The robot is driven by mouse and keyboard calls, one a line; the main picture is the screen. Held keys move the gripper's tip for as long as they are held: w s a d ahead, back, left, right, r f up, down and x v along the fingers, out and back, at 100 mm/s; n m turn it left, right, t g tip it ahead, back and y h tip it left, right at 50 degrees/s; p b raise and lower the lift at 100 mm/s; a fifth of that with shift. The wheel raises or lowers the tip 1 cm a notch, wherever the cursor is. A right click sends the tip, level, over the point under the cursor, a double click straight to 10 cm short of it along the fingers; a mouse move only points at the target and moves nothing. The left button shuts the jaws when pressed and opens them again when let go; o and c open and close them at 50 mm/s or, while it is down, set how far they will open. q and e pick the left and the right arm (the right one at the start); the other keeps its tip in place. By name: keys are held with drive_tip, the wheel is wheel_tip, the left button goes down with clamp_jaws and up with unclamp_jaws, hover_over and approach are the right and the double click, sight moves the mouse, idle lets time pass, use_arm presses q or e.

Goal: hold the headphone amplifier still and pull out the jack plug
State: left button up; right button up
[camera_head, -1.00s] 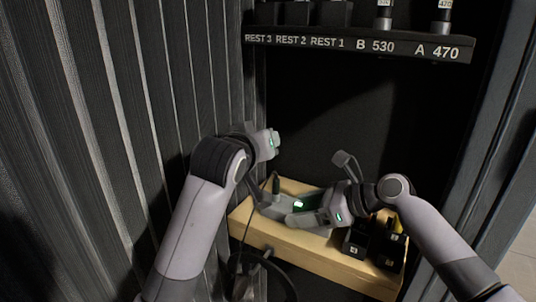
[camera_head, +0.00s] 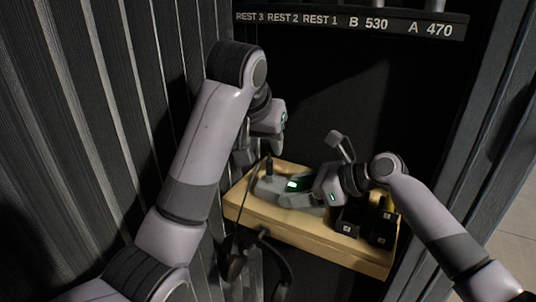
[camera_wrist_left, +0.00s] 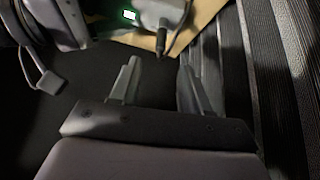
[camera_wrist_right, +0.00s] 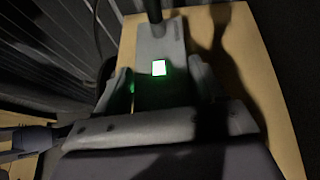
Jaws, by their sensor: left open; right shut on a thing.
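The headphone amplifier (camera_head: 270,188), a grey box with a lit green screen, lies on the wooden shelf; it also shows in the right wrist view (camera_wrist_right: 172,45). The dark jack plug (camera_head: 268,166) stands upright in its left end, and it shows in both wrist views (camera_wrist_left: 161,42) (camera_wrist_right: 153,12). My right gripper (camera_head: 314,191) is shut on the amplifier, one finger on each side (camera_wrist_right: 160,82). My left gripper (camera_head: 262,146) is open and empty above the plug; in its wrist view the plug is just beyond the fingertips (camera_wrist_left: 158,66), apart from them.
The wooden shelf (camera_head: 305,230) also carries black blocks (camera_head: 383,228) at its right. Headphones (camera_head: 275,262) and a cable hang below its left front. A labelled upper rack (camera_head: 340,22) spans the back. A dark ribbed wall (camera_head: 130,100) stands close on the left.

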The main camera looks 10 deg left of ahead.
sight(269, 159)
use_arm(q)
drive_tip(key=x, duration=1)
clamp_jaws()
